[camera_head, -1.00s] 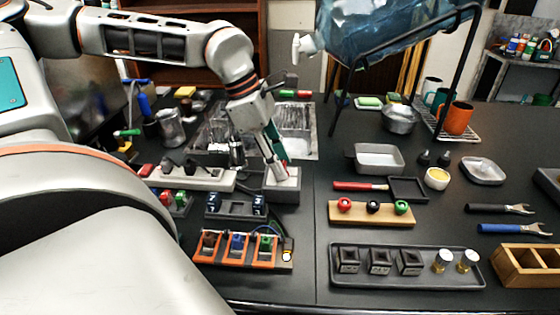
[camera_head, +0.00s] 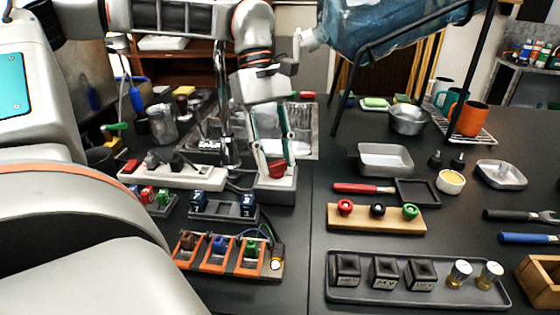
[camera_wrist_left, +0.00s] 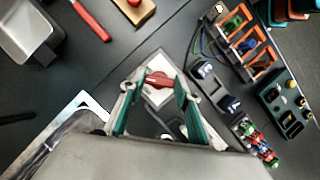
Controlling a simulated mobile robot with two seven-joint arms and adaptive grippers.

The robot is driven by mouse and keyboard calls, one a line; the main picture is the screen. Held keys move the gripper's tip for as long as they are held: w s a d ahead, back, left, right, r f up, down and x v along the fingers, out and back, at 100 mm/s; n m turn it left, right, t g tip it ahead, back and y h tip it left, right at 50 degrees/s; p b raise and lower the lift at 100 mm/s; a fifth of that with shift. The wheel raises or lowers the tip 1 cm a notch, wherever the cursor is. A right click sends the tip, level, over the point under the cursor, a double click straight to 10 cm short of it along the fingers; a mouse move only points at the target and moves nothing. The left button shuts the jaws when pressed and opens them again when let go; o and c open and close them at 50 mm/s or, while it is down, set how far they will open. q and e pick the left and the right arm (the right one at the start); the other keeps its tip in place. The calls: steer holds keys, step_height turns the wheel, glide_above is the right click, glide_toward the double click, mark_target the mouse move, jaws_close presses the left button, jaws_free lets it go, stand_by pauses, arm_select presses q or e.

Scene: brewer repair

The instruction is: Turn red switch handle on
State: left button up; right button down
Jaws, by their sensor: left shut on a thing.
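The red switch handle (camera_head: 277,169) sits on top of a grey switch box (camera_head: 277,190), which stands near the middle of the dark table. It also shows in the left wrist view (camera_wrist_left: 159,80), against the box's pale top plate. My left gripper (camera_head: 272,160) points down over the box, with its green-lined fingers on either side of the handle. It is shut on the handle, and the fingers partly cover the box top. My right gripper is in neither current view.
A white power strip (camera_head: 172,174) and a dark block holder (camera_head: 222,208) stand left of the box. An orange-framed rack (camera_head: 220,262) with wires is in front. A wooden strip with colored buttons (camera_head: 377,222) lies to the right.

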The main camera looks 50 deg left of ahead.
arm_select(q)
steer(key=m, duration=0.1)
steer(key=m+g+b, duration=0.1)
steer(key=shift+w+f+m, duration=0.15)
steer(key=shift+f+m, duration=0.05)
steer(key=shift+m, duration=0.2)
steer(key=m+g+y+b, duration=0.1)
steer(key=m, duration=0.2)
steer(key=shift+r, duration=0.15)
steer(key=shift+d+m, duration=0.1)
steer(key=shift+m, duration=0.5)
steer(key=shift+y, duration=0.3)
arm_select(e)
steer(key=shift+w+a+r, duration=0.35)
steer(key=shift+w+a, duration=0.25)
steer(key=shift+w, duration=0.05)
arm_select(q)
steer(key=shift+r+m, duration=0.1)
steer(key=shift+m, duration=0.2)
arm_select(e)
steer(key=shift+w+d+y, duration=0.1)
steer(key=shift+w+y, duration=0.05)
steer(key=shift+y, duration=0.15)
